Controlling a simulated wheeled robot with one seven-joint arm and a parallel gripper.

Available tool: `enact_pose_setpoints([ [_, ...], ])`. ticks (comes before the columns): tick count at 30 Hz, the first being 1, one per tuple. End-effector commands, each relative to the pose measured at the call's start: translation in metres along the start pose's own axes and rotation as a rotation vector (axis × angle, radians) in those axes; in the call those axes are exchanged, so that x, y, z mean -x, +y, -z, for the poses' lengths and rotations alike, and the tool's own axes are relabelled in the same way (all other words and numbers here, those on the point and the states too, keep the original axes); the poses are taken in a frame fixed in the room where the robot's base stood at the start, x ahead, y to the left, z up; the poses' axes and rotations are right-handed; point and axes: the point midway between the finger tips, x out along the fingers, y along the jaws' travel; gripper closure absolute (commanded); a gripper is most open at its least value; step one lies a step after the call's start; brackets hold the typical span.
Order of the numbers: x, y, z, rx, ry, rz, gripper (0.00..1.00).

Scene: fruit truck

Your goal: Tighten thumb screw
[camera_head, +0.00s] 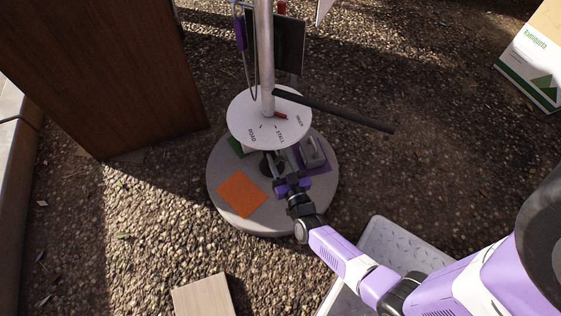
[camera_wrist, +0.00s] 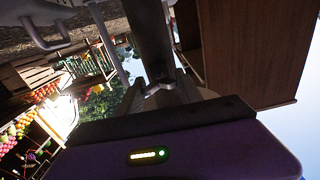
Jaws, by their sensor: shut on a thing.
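A pale pole (camera_head: 265,45) rises from a round grey base (camera_head: 225,205). A white disc marked ROAD and STALL (camera_head: 240,117) sits around the pole above the base. My gripper (camera_head: 276,170) reaches in low under the disc's front edge, beside the dark collar at the foot of the pole. It is shut on the thumb screw, a small light grey lobed piece (camera_wrist: 160,88) between the fingers in the wrist view. In the head view the screw is too small and covered to make out.
A long dark bar (camera_head: 340,111) sticks out right from the pole above the disc. An orange square (camera_head: 241,194) and a grey block on a purple patch (camera_head: 312,152) lie on the base. A brown wooden panel (camera_head: 100,70) stands left.

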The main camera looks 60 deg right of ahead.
Motion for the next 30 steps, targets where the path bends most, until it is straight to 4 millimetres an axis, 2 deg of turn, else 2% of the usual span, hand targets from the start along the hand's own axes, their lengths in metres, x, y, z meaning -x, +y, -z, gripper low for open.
enact_pose_setpoints([
  [8,0.003,0.001,-0.002,0.012,-0.004,-0.003,0.71],
  [30,0.067,0.001,-0.001,0.014,-0.003,-0.001,0.71],
])
